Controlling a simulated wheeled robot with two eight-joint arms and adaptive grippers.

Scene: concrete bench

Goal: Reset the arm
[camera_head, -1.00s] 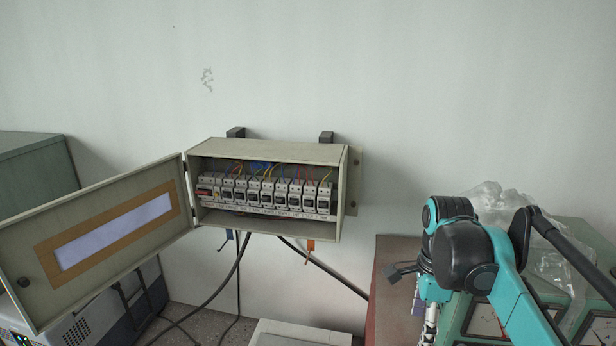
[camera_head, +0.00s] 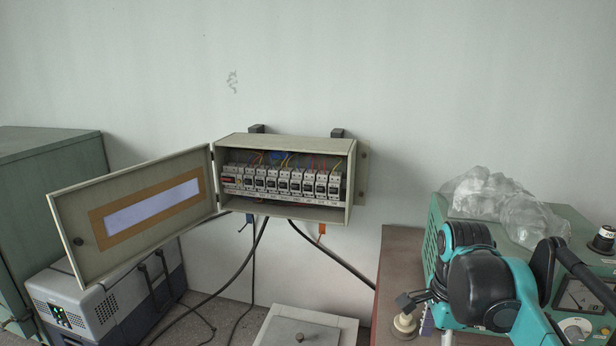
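My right arm, teal and black, comes in at the lower right. Its bent wrist stands in front of the green instrument case (camera_head: 560,222) and beside the brown table (camera_head: 397,262). My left arm and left gripper are nowhere in the head view. The grey breaker box (camera_head: 285,143) hangs on the wall with its door (camera_head: 75,215) swung open to the left. A row of breakers (camera_head: 283,183) shows inside. No gripper is near the box.
A clear plastic bag (camera_head: 495,195) lies on the instrument case. A grey and dark portable unit (camera_head: 95,305) and a green cabinet (camera_head: 45,165) stand at left. A pale lidded box (camera_head: 305,330) is at bottom middle. Black cables (camera_head: 250,265) hang below the breaker box.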

